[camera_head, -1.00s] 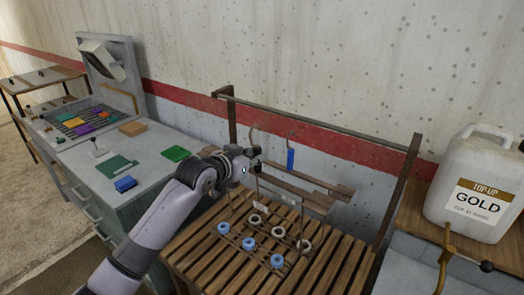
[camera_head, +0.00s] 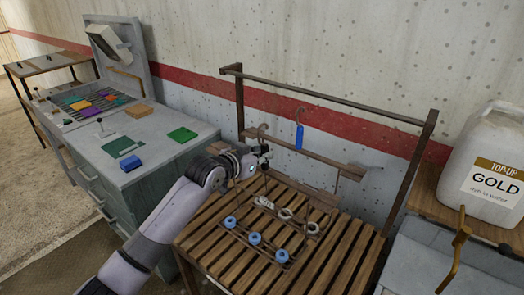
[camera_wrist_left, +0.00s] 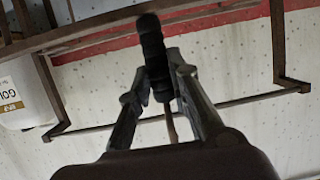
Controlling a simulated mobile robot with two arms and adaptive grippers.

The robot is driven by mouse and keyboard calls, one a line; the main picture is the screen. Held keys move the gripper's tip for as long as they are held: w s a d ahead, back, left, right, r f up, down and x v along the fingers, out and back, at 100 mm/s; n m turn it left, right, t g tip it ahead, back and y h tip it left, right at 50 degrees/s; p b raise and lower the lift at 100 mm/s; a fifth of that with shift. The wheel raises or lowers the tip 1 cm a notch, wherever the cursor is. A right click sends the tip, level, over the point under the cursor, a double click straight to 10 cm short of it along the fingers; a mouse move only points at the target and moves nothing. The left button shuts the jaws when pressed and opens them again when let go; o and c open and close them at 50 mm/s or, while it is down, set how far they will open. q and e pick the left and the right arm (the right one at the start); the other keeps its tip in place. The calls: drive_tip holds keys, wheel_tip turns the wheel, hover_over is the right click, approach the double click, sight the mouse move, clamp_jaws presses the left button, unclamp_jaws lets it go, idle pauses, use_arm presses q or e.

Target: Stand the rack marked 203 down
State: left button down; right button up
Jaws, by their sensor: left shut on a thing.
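A rack (camera_head: 268,240) with blue rings along its near side and pale rings behind stands out over the slatted wooden bench (camera_head: 205,243). It carries a small white tag (camera_head: 264,202), whose marking I cannot read here. My left gripper (camera_head: 263,157) is above the rack at the top of its upright hanger. In the left wrist view my left gripper (camera_wrist_left: 158,85) is shut on a dark grip (camera_wrist_left: 153,45). The rack looks roughly level and very near the slats; I cannot tell whether it touches them. My right gripper is not in view.
A dark rail frame (camera_head: 320,97) rises behind the bench. A hook with a blue tag (camera_head: 299,136) hangs at the back, above a wooden crossbar (camera_head: 320,155). A grey workbench (camera_head: 160,155) is at left, a white jug (camera_head: 485,165) at right. The bench's front slats are clear.

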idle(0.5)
use_arm(q)
drive_tip(key=shift+f, duration=0.25)
drive_tip(key=c, duration=1.5)
unclamp_jaws()
drive_tip(key=shift+s, duration=0.1)
drive_tip(key=shift+o, duration=0.5)
drive_tip(key=shift+f, duration=0.1)
drive_tip(key=shift+o, duration=0.5)
drive_tip(key=shift+f, duration=0.2)
drive_tip(key=o, duration=1.3)
drive_tip(key=shift+r, duration=0.15)
